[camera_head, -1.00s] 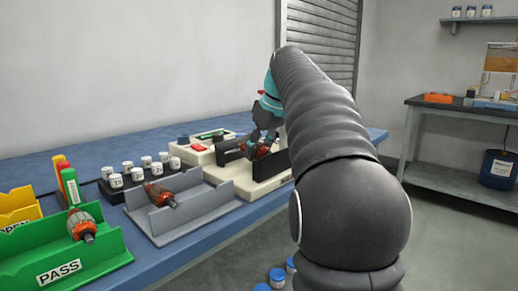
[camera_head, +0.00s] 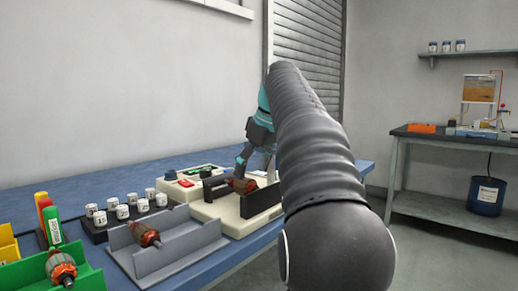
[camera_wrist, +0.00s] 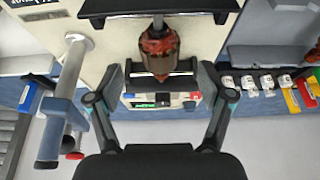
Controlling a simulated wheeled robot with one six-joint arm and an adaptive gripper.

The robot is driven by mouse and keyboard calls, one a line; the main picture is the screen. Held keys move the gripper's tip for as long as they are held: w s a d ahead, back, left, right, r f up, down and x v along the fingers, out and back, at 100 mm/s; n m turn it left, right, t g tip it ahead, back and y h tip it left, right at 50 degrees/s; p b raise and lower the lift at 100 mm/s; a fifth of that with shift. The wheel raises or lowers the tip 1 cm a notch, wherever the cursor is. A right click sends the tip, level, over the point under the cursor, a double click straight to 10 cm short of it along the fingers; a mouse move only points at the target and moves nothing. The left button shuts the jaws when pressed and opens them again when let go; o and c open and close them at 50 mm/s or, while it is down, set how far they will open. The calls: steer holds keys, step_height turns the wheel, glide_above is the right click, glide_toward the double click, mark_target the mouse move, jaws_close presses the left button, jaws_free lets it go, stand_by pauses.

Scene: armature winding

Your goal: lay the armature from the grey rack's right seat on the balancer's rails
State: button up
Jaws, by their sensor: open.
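The armature (camera_head: 240,184), copper-red with a dark core, lies across the balancer's two black rails. In the wrist view the armature (camera_wrist: 158,52) sits between the far rail (camera_wrist: 110,8) and the near rail (camera_wrist: 140,84), its shaft crossing the far one. The cream balancer (camera_head: 228,215) stands on the blue bench. My gripper (camera_wrist: 160,85) is open, one finger to each side, apart from the armature. In the head view my gripper (camera_head: 255,150) is just above the armature, partly behind my arm. The grey rack (camera_head: 185,245) holds one armature (camera_head: 145,233) in its left seat; its right seat looks empty.
A green PASS tray (camera_head: 90,278) with another armature (camera_head: 61,267) is at the front left. Several white jars (camera_head: 123,211) stand in a dark holder behind the grey rack. In the wrist view a pale post with a blue block (camera_wrist: 62,110) stands left of my gripper.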

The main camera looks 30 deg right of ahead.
steer(key=a+v, duration=0.1)
steer(key=v, duration=0.5)
steer(key=shift+d+r, duration=0.4)
steer(key=shift+d, duration=0.15)
steer(key=shift+s, duration=0.1)
